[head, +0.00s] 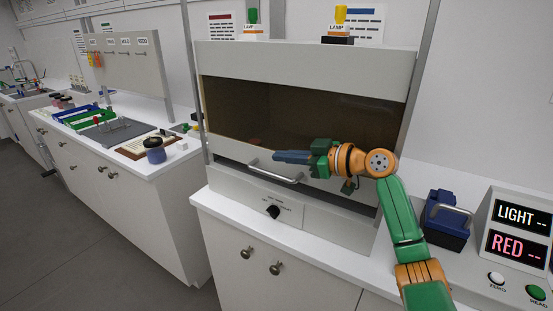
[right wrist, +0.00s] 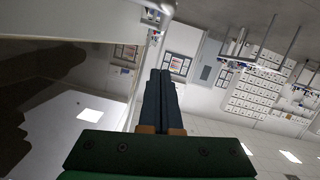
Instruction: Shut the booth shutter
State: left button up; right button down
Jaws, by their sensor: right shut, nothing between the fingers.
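The booth (head: 300,60) stands on the white counter in the head view. Its shutter is a dark see-through pane (head: 300,112) with a pale bottom rail and a silver bar handle (head: 273,173). The rail is low, with a narrow dark gap showing under it at the right; my arm hides part of this side. My right gripper (head: 276,157) is shut and empty, pointing left in front of the pane, just above the handle. I cannot tell whether it touches. Its closed fingers show in the right wrist view (right wrist: 160,95). My left gripper is not in view.
A base panel with a black knob (head: 273,212) lies below the shutter. Two lamps (head: 339,25) stand on top of the booth. A blue device (head: 447,218) and a display box (head: 518,235) stand to the right. A jar (head: 155,152) and trays stand on the left bench.

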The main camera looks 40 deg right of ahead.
aim_at(277, 177)
jog(key=w+f, duration=0.1)
jog(key=f+p, duration=0.1)
jog(key=f, duration=0.1)
jog(key=w+f, duration=0.1)
jog(key=shift+w+a+f+p, duration=0.1)
jog(key=shift+w+f+p, duration=0.25)
pick_arm(q)
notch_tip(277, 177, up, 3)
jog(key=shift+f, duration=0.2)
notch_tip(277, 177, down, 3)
jog(key=b, duration=0.3)
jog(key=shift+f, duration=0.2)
pick_arm(e)
notch_tip(277, 177, down, 3)
jog(key=shift+r, duration=0.3)
